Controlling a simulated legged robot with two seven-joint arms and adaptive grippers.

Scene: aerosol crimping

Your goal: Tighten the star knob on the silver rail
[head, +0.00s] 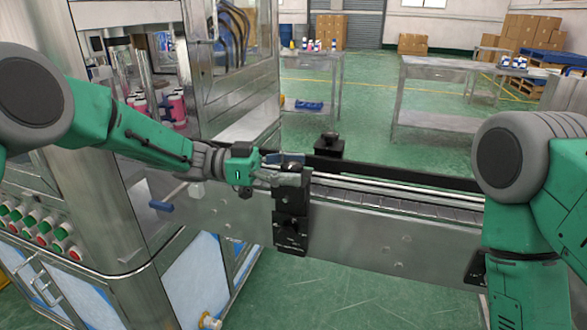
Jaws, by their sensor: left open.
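The silver rail (400,193) runs along the conveyor from the middle to the right. A black bracket (291,212) stands on the conveyor's near side, with a dark round knob (291,232) on its front face. Another black knob (330,140) stands on a block at the far side. I cannot tell for sure which one is the star knob. My left gripper (290,178) is open, with its grey fingers at the top of the near bracket. Whether they touch it is unclear. My right arm comes down at the right; its gripper is out of view.
A blue part (285,158) sits just behind my left gripper. The conveyor (375,235) extends right, and a steel machine cabinet (105,220) with buttons stands at the left. Steel tables (440,65) and cardboard boxes (530,35) are farther back. The floor in front is clear.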

